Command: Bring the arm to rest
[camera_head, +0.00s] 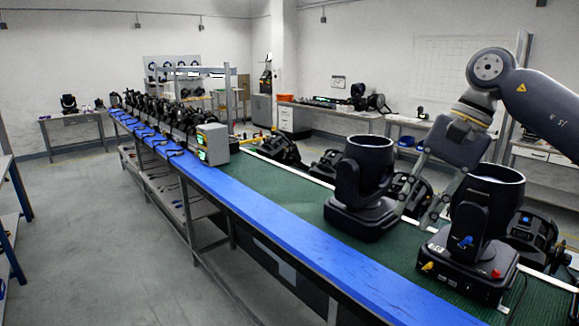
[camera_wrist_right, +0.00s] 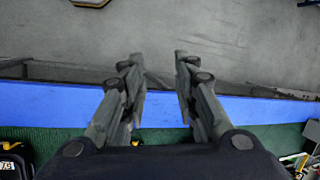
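My right arm comes in from the right in the head view. Its right gripper (camera_head: 418,205) points down between two dark par cans above the green bench top. In the wrist view the two fingers of this gripper (camera_wrist_right: 159,58) stand apart with nothing between them. One par can (camera_head: 362,170) stands upright left of the gripper. The other par can (camera_head: 484,222) stands upright to the right, nearer the camera, with blue, yellow and red connectors on its base. I cannot tell whether the fingers touch either can. My left gripper is not in view.
The long bench has a blue strip (camera_head: 270,220) along its front edge and a green surface (camera_head: 300,195). Several more dark lights lie along its far edge. A grey box (camera_head: 212,143) and a row of lights stand farther left. The floor (camera_head: 110,240) at left is clear.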

